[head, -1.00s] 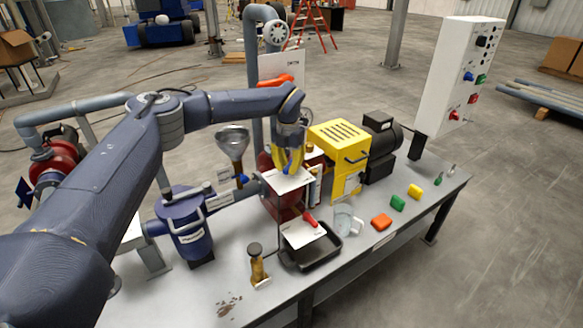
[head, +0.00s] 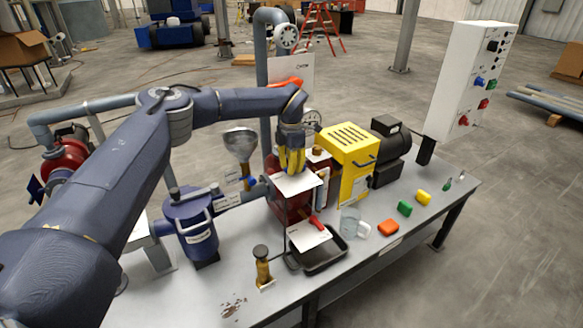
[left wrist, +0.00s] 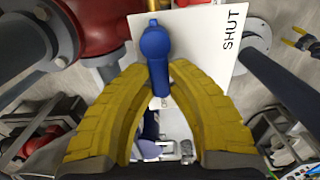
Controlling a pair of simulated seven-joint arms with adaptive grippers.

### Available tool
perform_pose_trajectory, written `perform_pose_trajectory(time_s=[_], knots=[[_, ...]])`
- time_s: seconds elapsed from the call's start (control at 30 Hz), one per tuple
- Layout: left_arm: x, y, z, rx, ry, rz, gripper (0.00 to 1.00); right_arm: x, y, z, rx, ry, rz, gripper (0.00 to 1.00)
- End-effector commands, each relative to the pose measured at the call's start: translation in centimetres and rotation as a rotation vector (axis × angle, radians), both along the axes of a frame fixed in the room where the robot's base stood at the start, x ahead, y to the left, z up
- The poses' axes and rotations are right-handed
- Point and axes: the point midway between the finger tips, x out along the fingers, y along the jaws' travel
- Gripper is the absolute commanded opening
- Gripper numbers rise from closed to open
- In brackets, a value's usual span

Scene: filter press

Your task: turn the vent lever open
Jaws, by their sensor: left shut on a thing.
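The vent lever (left wrist: 155,50) is a blue handle with a rounded knob, seen in the left wrist view over a white plate (left wrist: 205,50) marked SHUT. My left gripper (left wrist: 157,77) has its yellow fingers closed in from both sides on the lever. In the head view the left gripper (head: 292,163) points down onto the white plate (head: 298,184) on top of the red press body (head: 287,207). The fingers hide the lever there. The word SHUT stands to the right of the lever in the wrist view. My right gripper is not in view.
A yellow slotted housing (head: 346,150) stands close right of the gripper. A metal funnel (head: 240,145) and a blue vessel (head: 190,222) stand to the left.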

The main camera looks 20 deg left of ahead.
Motion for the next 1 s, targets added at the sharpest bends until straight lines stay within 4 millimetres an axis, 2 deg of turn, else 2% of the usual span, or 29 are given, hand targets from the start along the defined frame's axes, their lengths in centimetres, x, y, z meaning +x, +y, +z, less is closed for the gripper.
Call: perform_pose_trajectory(time_s=[0.4, 0.43, 0.6, 0.87, 1.0], knots=[[0.0, 0.1, -0.1, 0.001, 0.0, -0.007, 0.0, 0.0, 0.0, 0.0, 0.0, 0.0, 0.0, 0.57], [0.0, 0.1, -0.1, 0.001, 0.0, -0.006, 0.22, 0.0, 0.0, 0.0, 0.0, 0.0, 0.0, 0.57], [0.0, 0.0, -0.1, 0.001, 0.0, -0.006, 0.42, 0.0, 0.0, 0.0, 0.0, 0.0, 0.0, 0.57], [0.0, 0.0, 0.1, 0.001, -0.001, -0.005, 0.42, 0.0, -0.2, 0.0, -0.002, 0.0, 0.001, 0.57], [0.1, 0.0, 1.0, 0.001, -0.002, -0.005, 0.42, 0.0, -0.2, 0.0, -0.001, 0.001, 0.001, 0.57]])
